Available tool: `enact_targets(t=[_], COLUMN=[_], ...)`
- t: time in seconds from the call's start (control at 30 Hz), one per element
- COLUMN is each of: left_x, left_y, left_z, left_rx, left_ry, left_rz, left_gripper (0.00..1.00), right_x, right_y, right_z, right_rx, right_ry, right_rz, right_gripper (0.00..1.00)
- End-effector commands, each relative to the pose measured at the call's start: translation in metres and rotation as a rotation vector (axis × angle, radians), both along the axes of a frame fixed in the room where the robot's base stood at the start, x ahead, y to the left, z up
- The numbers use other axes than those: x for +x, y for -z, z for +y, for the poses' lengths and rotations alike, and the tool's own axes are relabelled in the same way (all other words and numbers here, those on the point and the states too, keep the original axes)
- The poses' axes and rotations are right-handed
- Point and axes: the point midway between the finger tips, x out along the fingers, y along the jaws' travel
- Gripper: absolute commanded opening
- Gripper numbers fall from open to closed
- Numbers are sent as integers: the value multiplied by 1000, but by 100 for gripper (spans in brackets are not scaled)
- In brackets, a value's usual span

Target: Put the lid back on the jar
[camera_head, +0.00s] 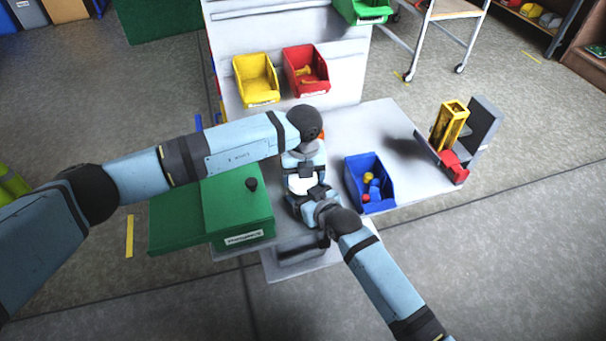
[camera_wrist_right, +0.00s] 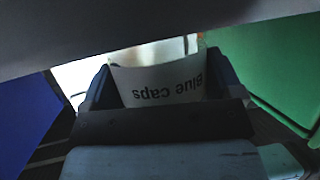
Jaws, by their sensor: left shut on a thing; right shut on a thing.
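The white jar (camera_head: 299,186) stands on the table between my two grippers. Its label reads "Blue Caps", upside down in the right wrist view (camera_wrist_right: 165,82). My right gripper (camera_head: 308,194) is shut on the jar, with a finger on each side in the wrist view (camera_wrist_right: 165,85). My left gripper (camera_head: 304,174) points down just above the jar and is shut on the lid. The lid is hidden by the gripper, and I cannot tell whether it touches the jar's rim. A dark shape covers the top of the wrist view.
A green box (camera_head: 240,205) with a dark knob stands left of the jar. A blue bin (camera_head: 383,203) with small parts is close on the right. A yellow bin (camera_head: 256,91) and a red bin (camera_head: 306,82) hang behind. The table (camera_head: 405,155) has free room at right.

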Motion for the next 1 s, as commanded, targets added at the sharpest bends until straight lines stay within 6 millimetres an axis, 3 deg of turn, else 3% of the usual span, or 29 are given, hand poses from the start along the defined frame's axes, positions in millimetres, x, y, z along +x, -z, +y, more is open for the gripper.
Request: enact_targets(t=[0.23,0.27,0.37,0.67,1.0], left_x=[0,0,0,0,0], left_y=[0,0,0,-4,-43], left_z=[0,0,0,0,0], left_rx=[0,0,0,0,0], left_ry=[3,3,2,2,3], left_rz=[-1,-1,-1,-1,-1], left_gripper=[47,78,100,100,100], right_x=[0,0,0,0,0], right_y=[1,1,1,1,1], right_z=[0,0,0,0,0], right_rx=[-1,-1,-1,-1,-1], right_ry=[0,0,0,0,0], right_rz=[2,2,2,2,2], right_gripper=[19,19,19,19,19])
